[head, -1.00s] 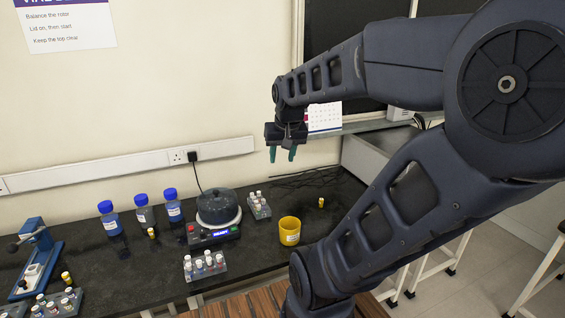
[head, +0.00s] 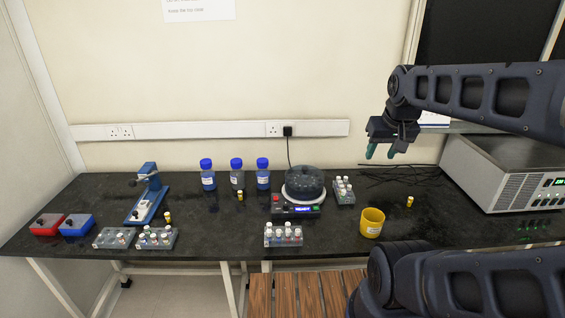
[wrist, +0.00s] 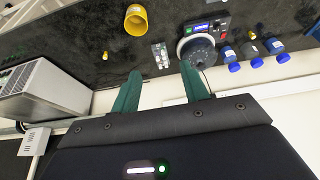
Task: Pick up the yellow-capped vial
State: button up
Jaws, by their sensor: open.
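Several small vials with yellow caps show in the head view. One vial (head: 410,202) stands alone on the right of the bench, right of the yellow cup. Another vial (head: 240,196) stands before the blue-capped bottles, and a third vial (head: 168,217) is beside the blue press. The right-hand vial also shows in the wrist view (wrist: 105,55). My gripper (head: 381,153) is raised well above the back of the bench, over the cup's side. Its green fingers (wrist: 160,72) are apart and empty.
A yellow cup (head: 372,222), a dark round centrifuge (head: 304,182) and vial racks (head: 283,235) stand on the black bench (head: 330,260). Blue-capped bottles (head: 236,174) stand behind. A grey instrument (head: 503,172) is at the right. Bare bench surrounds the right-hand vial.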

jog(key=shift+w, duration=0.1)
jog(key=w+a+n+g, duration=0.1)
jog(key=w+a+n, duration=0.15)
jog(key=w, duration=0.45)
jog(key=w+a+n, duration=0.1)
jog(key=w+a, duration=0.3)
jog(key=w, duration=0.3)
jog(key=n+g, duration=0.4)
jog(key=n, duration=0.5)
send_over(240, 193)
jog(key=w, duration=0.1)
jog(key=shift+m, duration=0.25)
notch_tip(240, 193, down, 29)
jog(key=shift+w+r, duration=0.1)
jog(key=shift+r, duration=0.05)
jog(key=shift+f, duration=5.15)
grip_shut()
